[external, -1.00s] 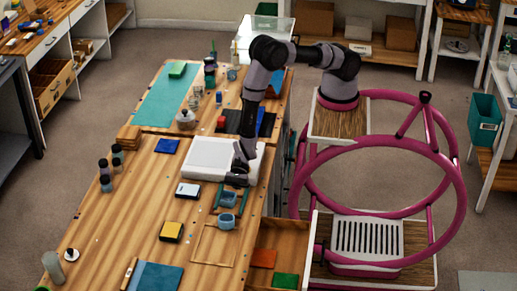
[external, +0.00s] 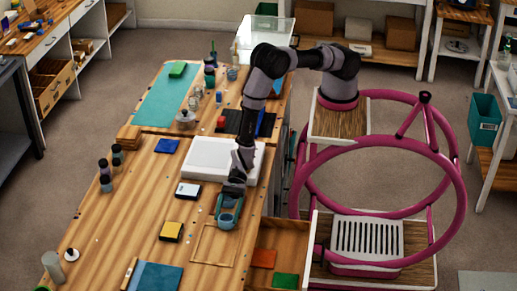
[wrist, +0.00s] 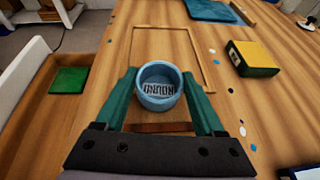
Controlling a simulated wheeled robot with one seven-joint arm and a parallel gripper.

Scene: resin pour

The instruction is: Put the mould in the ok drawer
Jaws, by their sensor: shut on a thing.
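The mould appears to be the small round blue cup (wrist: 158,88), with dark-and-light markings inside. It also shows in the external view (external: 226,220). It stands upright between the two green fingers of my gripper (wrist: 163,92), which are shut on it from both sides. In the external view my gripper (external: 229,208) is low over the table, and I cannot tell whether the cup touches the wood. An open drawer (external: 283,236) to the right holds an orange and a green square. Its green square (wrist: 69,80) shows at left in the wrist view; I see no readable label.
A thin wooden frame outline (external: 214,245) lies just beyond the cup. A yellow block (external: 171,232), a white-topped block (external: 188,190) and a blue-green book (external: 158,276) lie nearby. A white tray (external: 252,163) sits behind my gripper.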

